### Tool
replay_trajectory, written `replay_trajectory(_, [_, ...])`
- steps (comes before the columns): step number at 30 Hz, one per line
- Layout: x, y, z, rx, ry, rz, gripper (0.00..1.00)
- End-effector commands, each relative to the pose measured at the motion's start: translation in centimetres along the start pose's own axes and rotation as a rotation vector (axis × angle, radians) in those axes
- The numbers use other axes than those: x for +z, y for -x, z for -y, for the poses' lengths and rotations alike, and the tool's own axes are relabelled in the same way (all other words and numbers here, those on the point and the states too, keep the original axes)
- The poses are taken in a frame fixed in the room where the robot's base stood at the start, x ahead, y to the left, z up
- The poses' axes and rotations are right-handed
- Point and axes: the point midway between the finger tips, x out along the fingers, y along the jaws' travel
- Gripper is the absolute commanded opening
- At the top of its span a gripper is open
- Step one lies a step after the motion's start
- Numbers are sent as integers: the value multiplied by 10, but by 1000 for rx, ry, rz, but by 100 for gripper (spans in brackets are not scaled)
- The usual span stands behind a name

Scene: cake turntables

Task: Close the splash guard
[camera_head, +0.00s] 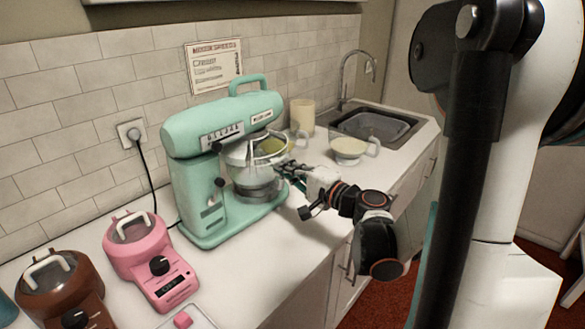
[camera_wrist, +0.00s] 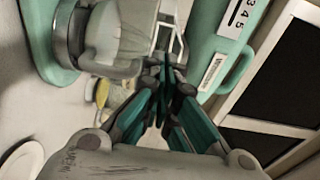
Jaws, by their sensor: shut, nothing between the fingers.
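Whether the guard is open is too small to tell. My gripper (camera_head: 284,167) is at the right side of the bowl, just below the guard's rim; touching or apart is unclear. In the wrist view, my gripper's teal fingers (camera_wrist: 166,72) are together and empty. The bowl and guard (camera_wrist: 118,38) show left of the fingertips, and the mixer head (camera_wrist: 222,45) to the right.
A pink appliance (camera_head: 150,260) and a brown one (camera_head: 60,290) stand at the front left. A cream-filled glass bowl (camera_head: 350,147), a tall cream canister (camera_head: 303,117) and a sink (camera_head: 375,125) are beyond the mixer. Counter in front of the mixer is mostly clear.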

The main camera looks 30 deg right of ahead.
Motion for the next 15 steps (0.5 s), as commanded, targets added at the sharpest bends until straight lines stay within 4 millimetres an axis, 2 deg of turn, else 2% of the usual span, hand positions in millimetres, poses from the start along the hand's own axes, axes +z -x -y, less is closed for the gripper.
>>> replay_trajectory(6, [16,-5,0,0,0,5,0])
replay_trajectory(15, [25,-8,0,0,0,4,0])
